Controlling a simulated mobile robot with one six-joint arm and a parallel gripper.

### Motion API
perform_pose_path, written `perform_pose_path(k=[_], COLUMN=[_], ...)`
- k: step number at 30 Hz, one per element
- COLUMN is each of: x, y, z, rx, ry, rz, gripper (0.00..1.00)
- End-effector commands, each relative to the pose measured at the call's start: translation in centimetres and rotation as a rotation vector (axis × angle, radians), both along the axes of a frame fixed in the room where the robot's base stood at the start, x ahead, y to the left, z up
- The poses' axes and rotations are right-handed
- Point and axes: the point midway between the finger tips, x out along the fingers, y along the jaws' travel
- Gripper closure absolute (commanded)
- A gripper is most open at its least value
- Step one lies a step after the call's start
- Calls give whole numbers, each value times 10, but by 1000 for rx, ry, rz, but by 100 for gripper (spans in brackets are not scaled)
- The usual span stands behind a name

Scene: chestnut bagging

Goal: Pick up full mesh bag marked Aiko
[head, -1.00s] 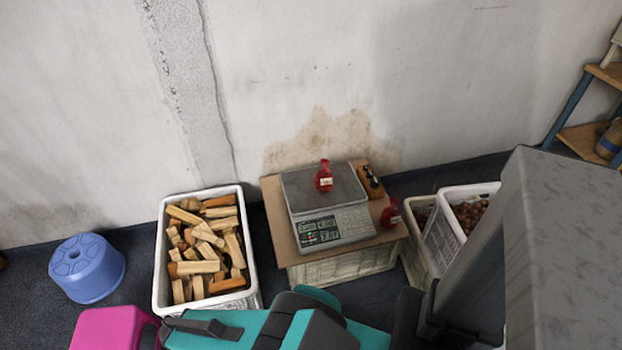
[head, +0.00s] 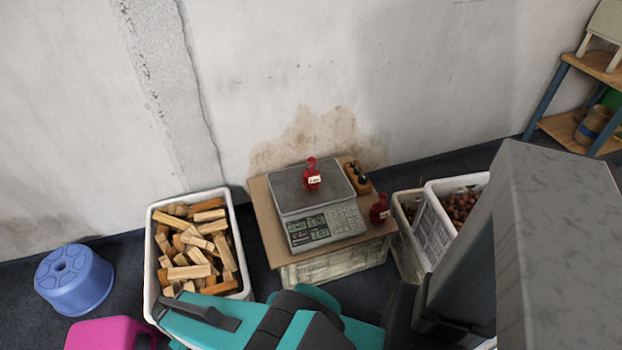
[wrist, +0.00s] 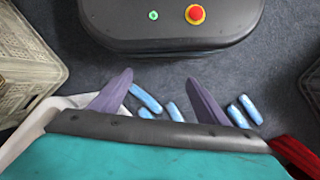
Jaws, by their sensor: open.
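A red mesh bag (head: 312,175) with a small white label stands on the metal pan of the scale (head: 322,210). A second red mesh bag (head: 380,208) with a label stands at the right edge of the board beside the scale. The writing on both labels is too small to read. My gripper (wrist: 157,92) shows in the wrist view with its two purple fingers apart and nothing between them. It points down toward the dark floor, away from both bags. In the head view my arm crosses the bottom and hides the fingers.
The scale stands on a brown board (head: 262,222) over a crate. A white crate of firewood (head: 150,240) is left of it, crates of chestnuts (head: 432,235) right. A blue stool (head: 74,280) and a pink stool (head: 110,334) stand at the left. Blue objects (wrist: 146,98) lie below my gripper.

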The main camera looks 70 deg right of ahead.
Motion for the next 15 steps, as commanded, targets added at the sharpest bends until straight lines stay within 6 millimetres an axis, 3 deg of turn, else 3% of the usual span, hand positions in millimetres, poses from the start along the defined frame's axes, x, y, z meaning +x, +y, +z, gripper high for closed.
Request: perform_pose_path(k=[1,6,15], x=[16,54,103], y=[-15,-63,-166], z=[1,11,36], rx=[-12,-56,-143], ry=[-21,-84,-183], rz=[-41,-174,-410], gripper=[31,31,31])
